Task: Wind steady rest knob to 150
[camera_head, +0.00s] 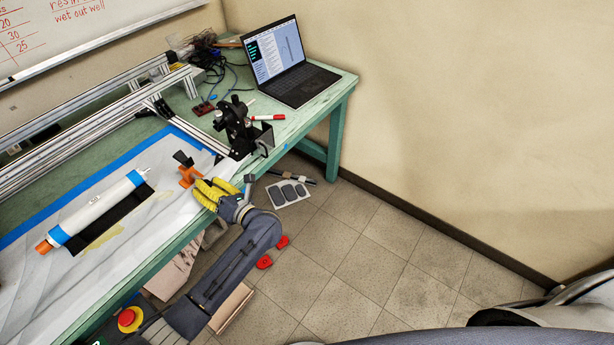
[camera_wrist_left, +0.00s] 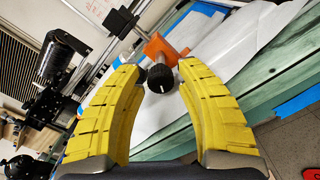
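The steady rest is an orange bracket (camera_head: 188,176) with a black top piece (camera_head: 183,158), standing on the white-covered bench. In the left wrist view the orange bracket (camera_wrist_left: 157,47) shows behind its round black knob (camera_wrist_left: 160,79), which has a white mark on its face. My left gripper (camera_head: 205,188) has yellow ribbed fingers and is at the bench's front edge by the bracket. In the left wrist view its fingers (camera_wrist_left: 160,72) are spread to either side of the knob, with gaps visible. The knob is hidden in the head view. No readable number shows. My right gripper is out of view.
A white tube (camera_head: 97,207) with blue bands lies on the bench at left. A black device (camera_head: 238,128) stands behind the steady rest, near aluminium rails (camera_head: 90,125). A laptop (camera_head: 285,65) is at the far end. A red stop button (camera_head: 128,318) is at the front.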

